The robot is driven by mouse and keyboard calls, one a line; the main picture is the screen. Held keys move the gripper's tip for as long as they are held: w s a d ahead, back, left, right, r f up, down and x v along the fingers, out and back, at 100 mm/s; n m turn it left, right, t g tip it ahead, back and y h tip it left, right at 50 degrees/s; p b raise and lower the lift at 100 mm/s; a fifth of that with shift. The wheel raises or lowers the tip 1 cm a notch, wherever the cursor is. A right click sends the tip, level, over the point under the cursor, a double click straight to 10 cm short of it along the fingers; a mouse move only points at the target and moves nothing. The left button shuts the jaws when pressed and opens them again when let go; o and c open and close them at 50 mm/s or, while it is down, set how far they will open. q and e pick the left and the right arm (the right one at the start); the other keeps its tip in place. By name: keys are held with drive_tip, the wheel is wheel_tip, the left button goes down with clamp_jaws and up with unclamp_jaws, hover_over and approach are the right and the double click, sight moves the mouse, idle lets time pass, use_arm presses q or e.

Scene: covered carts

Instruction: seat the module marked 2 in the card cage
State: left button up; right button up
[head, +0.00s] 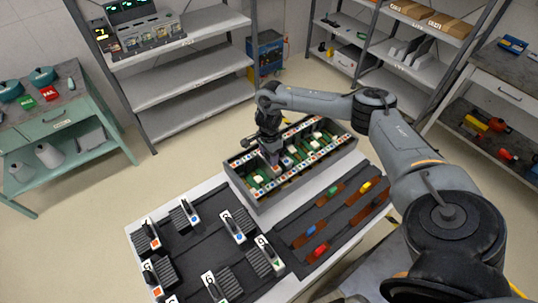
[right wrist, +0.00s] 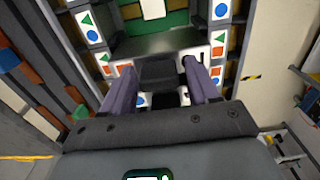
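The card cage (head: 237,177) is a long grey open box with green boards inside and rails marked with coloured shapes. My right gripper (head: 268,150) is over its left half, pointing down. In the right wrist view, its two fingers (right wrist: 165,85) are closed on the dark handle of a module (right wrist: 160,72), with white face parts beside it. The module is at the cage; how deep it sits I cannot tell. I cannot read a 2 on it. Several other black-finned modules with white faces, such as one (head: 236,226), lie on dark foam. My left gripper is out of view.
A dark tray (head: 283,232) with brown cards tipped red, blue, green and yellow lies along the cage's right front side. The white table (head: 213,184) has bare strips near its edges. Shelves (head: 187,75) and a green cart (head: 65,120) stand beyond open floor.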

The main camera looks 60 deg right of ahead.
drive_tip(key=shift+o, duration=0.8)
drive_tip(key=shift+r, duration=0.1)
drive_tip(key=shift+r, duration=0.35)
wheel_tip(320, 180, up, 4)
drive_tip(key=shift+f, duration=0.1)
wheel_tip(320, 180, up, 5)
drive_tip(key=shift+f+p, duration=0.2)
drive_tip(key=shift+p, duration=1)
drive_tip(key=shift+r+p, duration=0.45)
drive_tip(key=shift+r, duration=0.35)
